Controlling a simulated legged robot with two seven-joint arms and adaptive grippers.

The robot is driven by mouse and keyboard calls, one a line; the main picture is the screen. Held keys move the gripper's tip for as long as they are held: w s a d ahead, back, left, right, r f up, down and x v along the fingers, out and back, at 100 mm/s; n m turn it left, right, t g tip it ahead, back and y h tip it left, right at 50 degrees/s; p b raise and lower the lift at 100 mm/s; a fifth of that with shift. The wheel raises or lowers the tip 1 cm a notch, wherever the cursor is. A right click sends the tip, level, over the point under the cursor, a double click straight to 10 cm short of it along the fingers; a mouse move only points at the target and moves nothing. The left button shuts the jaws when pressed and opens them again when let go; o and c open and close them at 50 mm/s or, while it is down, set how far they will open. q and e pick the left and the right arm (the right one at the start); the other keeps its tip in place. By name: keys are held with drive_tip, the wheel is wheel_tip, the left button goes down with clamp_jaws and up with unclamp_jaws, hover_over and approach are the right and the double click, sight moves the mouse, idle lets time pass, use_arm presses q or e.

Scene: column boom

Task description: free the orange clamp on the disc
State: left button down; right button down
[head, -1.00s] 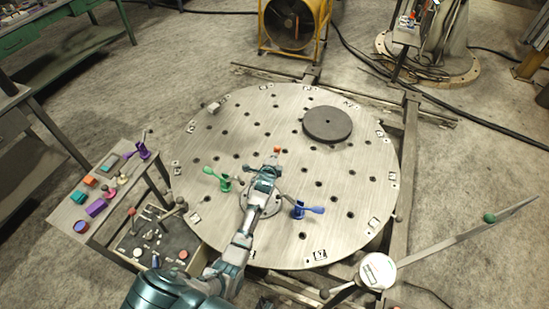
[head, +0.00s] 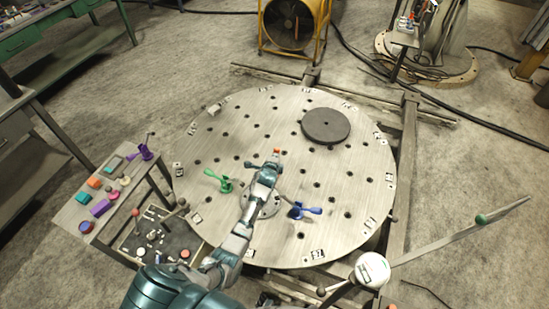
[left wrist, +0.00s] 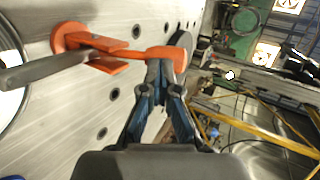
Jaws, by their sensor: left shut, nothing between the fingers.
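The orange clamp (left wrist: 85,48) stands on the pale, holed disc (left wrist: 110,120), with an orange arm running to a rounded orange end and a grey handle sticking out to the left. In the head view only a small orange piece (head: 277,152) shows past my left gripper, which hides most of the clamp; its dark handle pokes out to the left. My left gripper (head: 271,163) is shut and empty above the disc (head: 225,130). In the left wrist view its fingertips (left wrist: 165,72) are right at the rounded orange end; I cannot tell whether they touch it. My right gripper is not in view.
A green clamp (head: 224,184) and a blue clamp (head: 299,210) stand on the disc either side of my arm. A dark round plate (head: 326,126) lies farther back. A side table (head: 75,215) with coloured parts is at left. A long pointer arm (head: 455,240) reaches out at right.

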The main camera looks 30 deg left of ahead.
sight(279, 151)
use_arm(q)
drive_tip(key=w+g+p, duration=0.1)
drive_tip(key=p, duration=0.1)
drive_tip(key=w+g+p, duration=0.1)
drive_tip(key=g+p, duration=0.1)
drive_tip(key=shift+w+a+r, duration=0.1)
drive_tip(key=shift+w+a, duration=0.1)
drive_tip(key=shift+w, duration=0.1)
drive_tip(key=shift+w+f+m+g+h, duration=0.3)
drive_tip(key=shift+w+f+g, duration=0.15)
drive_tip(key=shift+w+g, duration=0.2)
drive_tip(key=shift+w+f, duration=0.15)
drive_tip(key=shift+f, duration=0.15)
drive_tip(key=shift+w+f+b, duration=0.3)
drive_tip(key=shift+w+b, duration=0.35)
drive_tip(key=shift+b, duration=0.25)
